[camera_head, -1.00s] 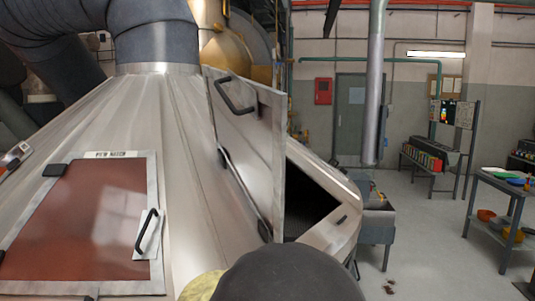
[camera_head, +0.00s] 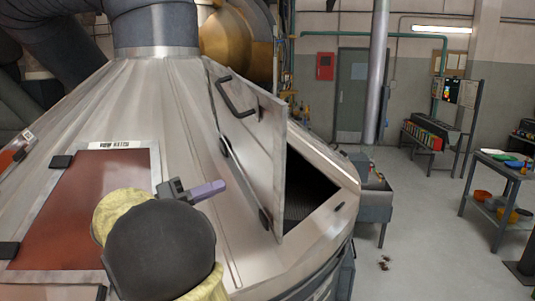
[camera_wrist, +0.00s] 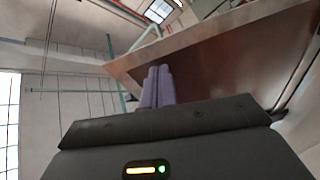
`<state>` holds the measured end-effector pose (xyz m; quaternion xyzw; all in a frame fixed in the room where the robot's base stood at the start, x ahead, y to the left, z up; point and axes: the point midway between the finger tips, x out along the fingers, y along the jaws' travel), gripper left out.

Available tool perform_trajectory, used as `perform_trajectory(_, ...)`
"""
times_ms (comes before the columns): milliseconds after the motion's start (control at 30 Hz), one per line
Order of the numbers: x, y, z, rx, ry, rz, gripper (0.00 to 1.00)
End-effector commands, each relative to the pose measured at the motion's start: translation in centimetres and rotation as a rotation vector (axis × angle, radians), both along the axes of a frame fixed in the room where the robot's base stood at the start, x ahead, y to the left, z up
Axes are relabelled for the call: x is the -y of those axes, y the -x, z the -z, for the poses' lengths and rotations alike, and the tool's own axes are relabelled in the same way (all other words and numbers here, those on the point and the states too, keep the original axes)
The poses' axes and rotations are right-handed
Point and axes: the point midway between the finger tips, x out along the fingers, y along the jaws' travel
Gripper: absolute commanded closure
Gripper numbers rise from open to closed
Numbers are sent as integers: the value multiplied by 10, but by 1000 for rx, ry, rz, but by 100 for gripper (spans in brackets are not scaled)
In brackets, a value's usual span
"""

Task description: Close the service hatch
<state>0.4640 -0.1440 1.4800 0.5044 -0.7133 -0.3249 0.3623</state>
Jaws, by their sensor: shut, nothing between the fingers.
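The service hatch door (camera_head: 262,165) stands open and upright on the sloped metal hood. It is a grey metal panel with a black handle (camera_head: 238,98) near its top. The dark opening (camera_head: 308,192) shows to the right of the door. My gripper (camera_head: 212,189) is left of the door, apart from it in the head view, with its purple fingers together and empty. In the wrist view the shut fingers (camera_wrist: 157,87) point toward a broad brownish panel (camera_wrist: 220,58); I cannot tell whether they touch it or which panel it is.
A closed red-brown hatch (camera_head: 85,205) with a label lies on the hood at left, partly behind my arm. A thick grey duct (camera_head: 155,25) rises from the hood top. A grey bench (camera_head: 372,195) stands beyond the opening. Open floor lies at right.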

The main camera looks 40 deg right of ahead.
Motion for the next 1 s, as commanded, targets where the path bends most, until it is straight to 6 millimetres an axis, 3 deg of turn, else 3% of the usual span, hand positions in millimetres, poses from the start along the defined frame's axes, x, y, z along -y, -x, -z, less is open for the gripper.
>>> perform_trajectory(100,-7,-1,-16,48,72,6,100)
perform_trajectory(467,-5,0,-17,48,73,6,100)
perform_trajectory(667,15,5,-24,45,71,12,100)
perform_trajectory(1000,67,19,-40,45,70,5,100)
